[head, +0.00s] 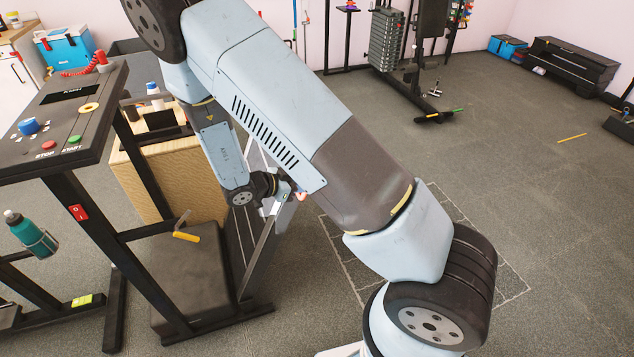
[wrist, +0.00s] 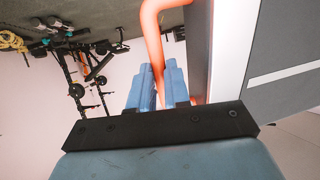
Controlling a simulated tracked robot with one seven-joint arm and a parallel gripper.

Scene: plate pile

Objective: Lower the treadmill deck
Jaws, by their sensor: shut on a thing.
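The treadmill deck (head: 243,255) stands steeply raised behind the console frame in the head view, partly covered by my arm. In the wrist view its side (wrist: 285,40) fills the right, dark grey with a white stripe and a light edge. An orange bar handle (wrist: 152,18) runs along that edge. My gripper (wrist: 160,82) is shut on the handle, with the bar passing between its blue fingers. In the head view my gripper (head: 287,193) is small beside the deck's upper part, largely hidden by my arm. The treadmill console (head: 60,115) with stop and start buttons is at left.
A yellow-handled lever (head: 186,236) sits over the dark motor cover (head: 185,275) at the treadmill's base. A wooden box (head: 160,170) stands behind the frame. A weight machine (head: 390,45) and black bench (head: 570,65) are farther back. Floor at right is mostly open.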

